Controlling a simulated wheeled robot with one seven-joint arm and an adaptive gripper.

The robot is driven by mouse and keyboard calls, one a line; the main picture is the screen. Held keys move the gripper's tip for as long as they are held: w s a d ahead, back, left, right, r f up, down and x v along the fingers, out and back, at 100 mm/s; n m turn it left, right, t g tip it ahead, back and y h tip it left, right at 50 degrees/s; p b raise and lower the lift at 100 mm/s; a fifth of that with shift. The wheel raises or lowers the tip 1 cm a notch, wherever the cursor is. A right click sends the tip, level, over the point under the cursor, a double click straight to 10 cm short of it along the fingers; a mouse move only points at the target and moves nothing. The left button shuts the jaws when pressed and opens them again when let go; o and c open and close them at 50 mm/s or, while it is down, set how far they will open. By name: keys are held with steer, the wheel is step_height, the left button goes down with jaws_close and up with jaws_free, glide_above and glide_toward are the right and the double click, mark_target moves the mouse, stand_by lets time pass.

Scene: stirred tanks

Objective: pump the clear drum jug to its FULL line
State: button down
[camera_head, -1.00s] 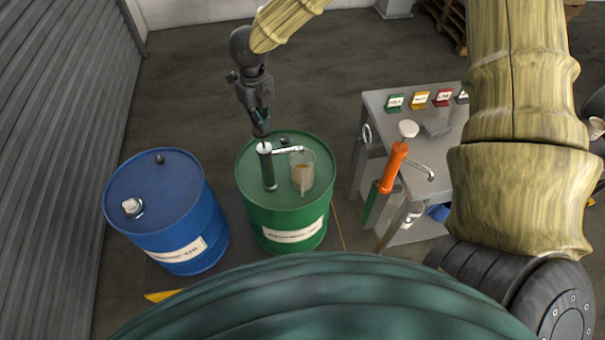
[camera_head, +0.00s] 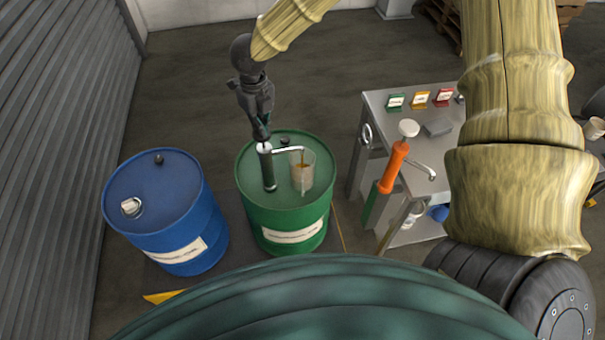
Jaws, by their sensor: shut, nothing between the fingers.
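The clear jug (camera_head: 303,174) stands on the right part of the green drum's top (camera_head: 285,209). It holds some amber liquid, and a thin amber stream shows under the spout. I cannot read the FULL line at this size. A dark hand pump (camera_head: 268,169) stands upright on the same drum, its thin metal spout (camera_head: 288,150) reaching right over the jug. My gripper (camera_head: 263,138) is shut and empty, pointing down right at the pump's top. It looks to touch the pump head, which it partly hides.
A blue drum (camera_head: 160,215) with a silver cap stands left of the green drum. A grey bench (camera_head: 375,110) at the right carries small coloured signs. An orange pump (camera_head: 393,168) stands at its near side. Open floor lies behind the drums.

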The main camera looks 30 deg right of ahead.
steer(key=shift+f+b, duration=0.7)
steer(key=shift+f, duration=1.25)
steer(key=shift+r+p, duration=3.4)
steer(key=shift+r, duration=0.45)
steer(key=shift+f+b, duration=1.55)
steer(key=shift+f, duration=2.3)
steer(key=shift+r+p, duration=2.3)
steer(key=shift+r, duration=1.5)
